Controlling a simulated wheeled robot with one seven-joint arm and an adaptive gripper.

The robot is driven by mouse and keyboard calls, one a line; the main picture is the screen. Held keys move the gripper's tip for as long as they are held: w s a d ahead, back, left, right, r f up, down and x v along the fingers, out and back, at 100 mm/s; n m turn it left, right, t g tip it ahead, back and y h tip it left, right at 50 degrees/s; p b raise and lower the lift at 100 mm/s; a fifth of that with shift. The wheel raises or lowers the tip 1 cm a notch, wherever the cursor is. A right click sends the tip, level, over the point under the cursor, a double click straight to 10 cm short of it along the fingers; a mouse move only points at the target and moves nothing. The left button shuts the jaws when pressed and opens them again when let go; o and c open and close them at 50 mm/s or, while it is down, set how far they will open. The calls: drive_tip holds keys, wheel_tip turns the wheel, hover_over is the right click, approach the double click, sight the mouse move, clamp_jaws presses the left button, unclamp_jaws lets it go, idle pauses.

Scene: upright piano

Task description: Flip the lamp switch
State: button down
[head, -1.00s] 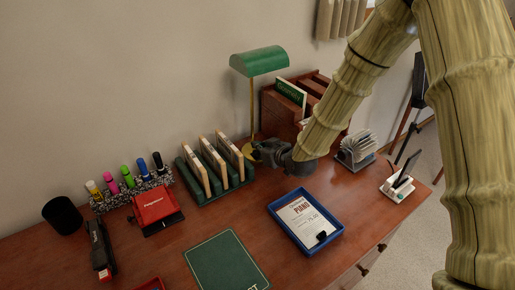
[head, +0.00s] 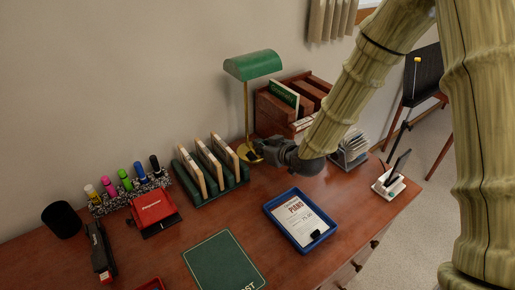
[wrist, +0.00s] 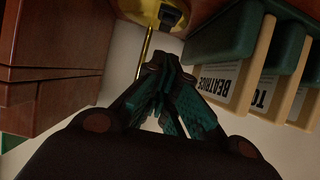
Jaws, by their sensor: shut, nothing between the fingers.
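The desk lamp has a green shade (head: 253,65) on a thin brass stem (head: 246,112), standing at the back of the desk. In the wrist view its round brass base (wrist: 143,12) is at the top edge, with a small dark block (wrist: 174,13) on it that looks like the switch. My gripper (head: 257,150) is low beside the lamp base in the head view and partly hides it. In the wrist view the closed, empty fingertips (wrist: 167,58) point at the base, just short of the dark block in the picture. I cannot tell whether they touch it.
A green rack (head: 212,178) of name cards stands close left of my gripper. A wooden organizer (head: 285,105) is behind it, and a card holder (head: 350,148) to the right. A blue tray (head: 303,222) lies in front. Open desk surface lies between.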

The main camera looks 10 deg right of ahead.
drive_tip(key=v, duration=0.7)
drive_tip(key=shift+s+d+b, duration=0.25)
drive_tip(key=shift+d+b, duration=0.05)
